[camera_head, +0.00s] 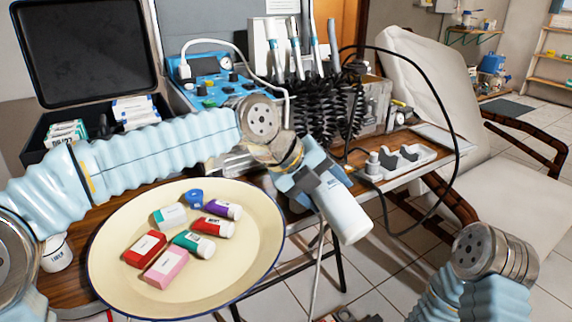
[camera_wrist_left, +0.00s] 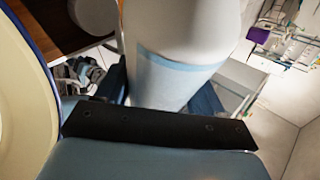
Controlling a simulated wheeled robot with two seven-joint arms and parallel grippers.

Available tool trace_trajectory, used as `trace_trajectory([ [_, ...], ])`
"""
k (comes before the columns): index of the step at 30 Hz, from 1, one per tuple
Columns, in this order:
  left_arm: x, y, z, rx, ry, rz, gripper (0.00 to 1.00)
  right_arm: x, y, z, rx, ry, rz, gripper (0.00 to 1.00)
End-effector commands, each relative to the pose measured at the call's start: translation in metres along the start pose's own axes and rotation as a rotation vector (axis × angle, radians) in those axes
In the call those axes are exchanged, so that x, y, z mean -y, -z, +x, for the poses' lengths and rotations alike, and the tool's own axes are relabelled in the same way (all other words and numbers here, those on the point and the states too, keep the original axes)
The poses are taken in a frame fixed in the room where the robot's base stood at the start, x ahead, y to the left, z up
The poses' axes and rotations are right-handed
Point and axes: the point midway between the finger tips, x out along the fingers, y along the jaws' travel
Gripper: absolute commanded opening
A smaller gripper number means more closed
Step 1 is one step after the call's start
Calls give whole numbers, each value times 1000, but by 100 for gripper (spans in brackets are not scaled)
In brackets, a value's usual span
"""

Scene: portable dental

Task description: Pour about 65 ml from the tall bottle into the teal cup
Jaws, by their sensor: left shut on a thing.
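My left gripper (camera_head: 322,186) is shut on the tall white bottle (camera_head: 347,220). The bottle is held tilted in the air, to the right of the big round tray and off the table's front edge. In the left wrist view the white bottle (camera_wrist_left: 185,45) with a pale blue band sits between the fingers (camera_wrist_left: 165,100). Its far end is out of that view. No clearly teal cup shows. My right gripper is out of view; only part of that arm shows.
The cream tray (camera_head: 110,275) holds several small boxes and capped bottles. A white cup (camera_head: 56,254) stands left of it. Behind are an open black case (camera_head: 85,55), a blue unit (camera_head: 215,85) and black coiled hoses (camera_head: 330,105). A grey-white holder (camera_head: 405,165) is at right.

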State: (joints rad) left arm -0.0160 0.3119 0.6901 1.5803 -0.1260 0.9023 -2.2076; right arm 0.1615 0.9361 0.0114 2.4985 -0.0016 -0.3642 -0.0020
Motion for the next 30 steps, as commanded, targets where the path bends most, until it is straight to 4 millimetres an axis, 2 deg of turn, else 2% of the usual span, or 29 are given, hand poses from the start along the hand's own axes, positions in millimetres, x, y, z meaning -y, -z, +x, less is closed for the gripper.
trace_trajectory([
  [3,-3,2,4,-38,15,-38,24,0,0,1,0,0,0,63],
  [15,4,-4,-6,-130,50,-121,24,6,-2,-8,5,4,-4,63],
  [30,5,-4,-8,-188,73,-174,24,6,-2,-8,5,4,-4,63],
])
